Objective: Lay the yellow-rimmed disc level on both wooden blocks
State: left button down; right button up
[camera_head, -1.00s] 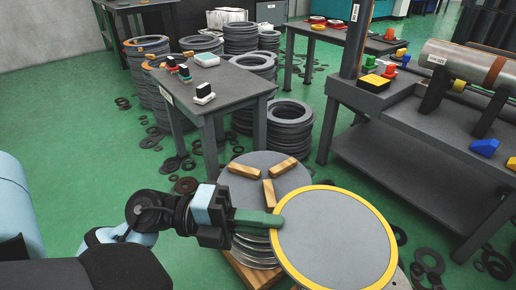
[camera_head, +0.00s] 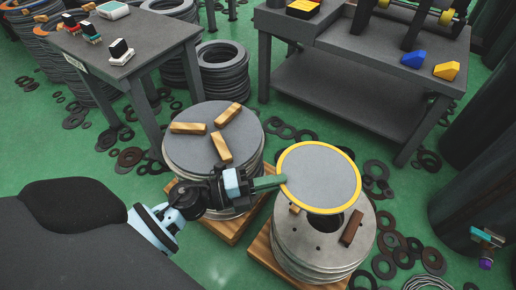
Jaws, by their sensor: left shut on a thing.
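The yellow-rimmed disc (camera_head: 322,178) is grey-faced and its left edge is in my left gripper (camera_head: 276,181), which is shut on it. The disc is over the back part of the right stack of metal flanges (camera_head: 300,242). On that stack, a dark brown wooden block (camera_head: 352,228) is fully visible in front of the disc. A lighter wooden block (camera_head: 295,210) shows only partly at the disc's lower left edge. Whether the disc touches either block cannot be told. My right gripper is not in view.
The left stack (camera_head: 182,150) carries three light wooden blocks on top. Both stacks stand on wooden pallets (camera_head: 262,248). Loose dark rings lie around on the green floor. A grey table (camera_head: 130,50) and a workbench (camera_head: 340,90) stand behind.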

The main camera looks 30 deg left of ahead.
pick_arm(q)
jog(key=d+f, duration=0.2)
jog(key=f, duration=0.2)
jog(key=d+f+n+t+y, duration=0.1)
jog(key=d+f, duration=0.2)
jog(key=f, duration=0.2)
jog(key=d+f+n+t+y, duration=0.1)
jog(key=d+f, duration=0.1)
jog(key=f, duration=0.3)
jog(key=shift+d+f, duration=0.1)
jog(key=shift+d, duration=0.3)
jog(key=shift+d+f, duration=0.2)
jog(key=shift+f, duration=0.15)
jog(key=shift+y, duration=0.3)
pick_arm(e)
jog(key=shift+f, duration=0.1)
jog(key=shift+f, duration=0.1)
